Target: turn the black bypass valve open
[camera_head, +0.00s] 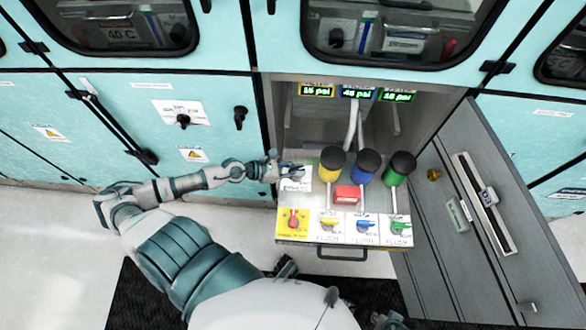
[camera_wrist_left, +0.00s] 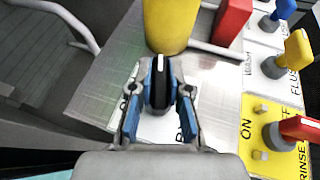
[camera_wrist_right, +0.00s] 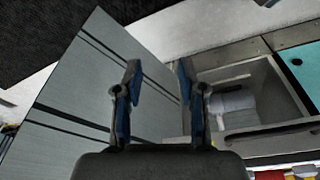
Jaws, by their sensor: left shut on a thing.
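The black bypass valve (camera_wrist_left: 160,85) is a round-edged knob with a white stripe on a white label plate. In the left wrist view its stripe points away from my wrist, toward the yellow cylinder. My left gripper (camera_wrist_left: 159,95) is shut on it, with a blue-padded finger on each side. In the head view my left gripper (camera_head: 275,168) is at the left end of the pulled-out panel and partly hides the valve. The label's words are partly covered. My right gripper (camera_wrist_right: 158,85) is open and empty in the right wrist view, with a grey door panel beyond it.
Yellow (camera_head: 331,163), blue (camera_head: 366,166) and green (camera_head: 399,168) black-capped cylinders and a red block (camera_head: 347,195) stand beside the valve. A red rinse handle (camera_head: 293,217) and yellow, blue and green flush handles line the front. An open grey door (camera_head: 470,215) stands at right.

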